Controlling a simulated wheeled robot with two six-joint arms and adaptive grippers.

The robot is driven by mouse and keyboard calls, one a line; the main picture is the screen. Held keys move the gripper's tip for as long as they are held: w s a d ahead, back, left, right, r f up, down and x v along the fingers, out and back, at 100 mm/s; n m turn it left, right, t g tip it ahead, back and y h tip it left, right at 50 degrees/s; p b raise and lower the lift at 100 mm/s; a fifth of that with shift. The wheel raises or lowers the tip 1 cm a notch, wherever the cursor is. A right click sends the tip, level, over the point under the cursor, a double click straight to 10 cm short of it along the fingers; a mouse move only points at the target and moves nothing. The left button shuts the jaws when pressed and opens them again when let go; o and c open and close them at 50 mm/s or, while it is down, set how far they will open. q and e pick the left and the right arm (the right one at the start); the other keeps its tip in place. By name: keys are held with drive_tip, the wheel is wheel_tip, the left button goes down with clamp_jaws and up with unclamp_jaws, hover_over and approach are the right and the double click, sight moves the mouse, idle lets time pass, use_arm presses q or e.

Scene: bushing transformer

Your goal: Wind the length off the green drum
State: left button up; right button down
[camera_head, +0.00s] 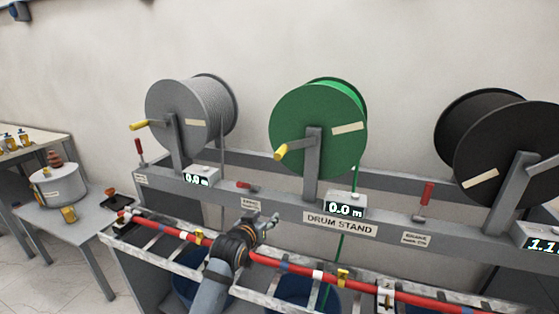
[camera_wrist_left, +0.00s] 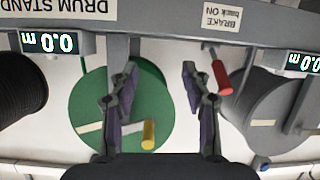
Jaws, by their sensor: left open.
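The green drum (camera_head: 310,125) stands in the middle of the drum stand (camera_head: 340,224), with a yellow crank handle (camera_head: 281,151) on its near face. Its counter (camera_head: 345,206) reads 0.0 m. A green line (camera_head: 341,245) hangs from it toward a blue bin (camera_head: 310,290). A red brake lever (camera_head: 245,186), lying low, is left of the drum's post. My left gripper (camera_head: 270,222) is open and empty in front of the stand, below the drum. In the left wrist view, upside down, the open fingers (camera_wrist_left: 159,68) frame the green drum (camera_wrist_left: 95,110); the lever (camera_wrist_left: 221,77) is beside one finger.
A grey drum (camera_head: 170,115) with counter 0.0 m stands left; a black drum (camera_head: 480,125) stands right, its counter partly cut off. Two other red levers (camera_head: 139,148) (camera_head: 426,195) stand upright. A red cable (camera_head: 310,274) runs along the front rail. A side table (camera_head: 70,215) stands left.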

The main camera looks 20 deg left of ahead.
sight(280, 154)
use_arm(q)
wheel_tip(280, 154, up, 16)
drive_tip(key=r+t, duration=0.1)
drive_tip(key=t, duration=0.3)
drive_tip(key=shift+h, duration=0.3)
drive_tip(key=w+p, duration=0.1)
drive_tip(key=w, duration=0.2)
drive_tip(key=w+p, duration=0.1)
drive_tip(key=w, duration=0.3)
drive_tip(key=w+d, duration=0.1)
drive_tip(key=w, duration=0.3)
drive_tip(key=shift+w+d+f+p, duration=0.1)
drive_tip(key=shift+f+p, duration=0.25)
drive_tip(key=shift+p, duration=0.05)
use_arm(e)
drive_tip(key=shift+s+d+r, duration=0.1)
drive_tip(key=shift+s+r, duration=0.05)
drive_tip(key=shift+r, duration=0.5)
drive_tip(key=shift+s+d+r, duration=0.1)
drive_tip(key=shift+r, duration=0.5)
use_arm(q)
drive_tip(key=shift+c, duration=0.4)
use_arm(e)
drive_tip(key=shift+a, duration=0.1)
use_arm(q)
clamp_jaws()
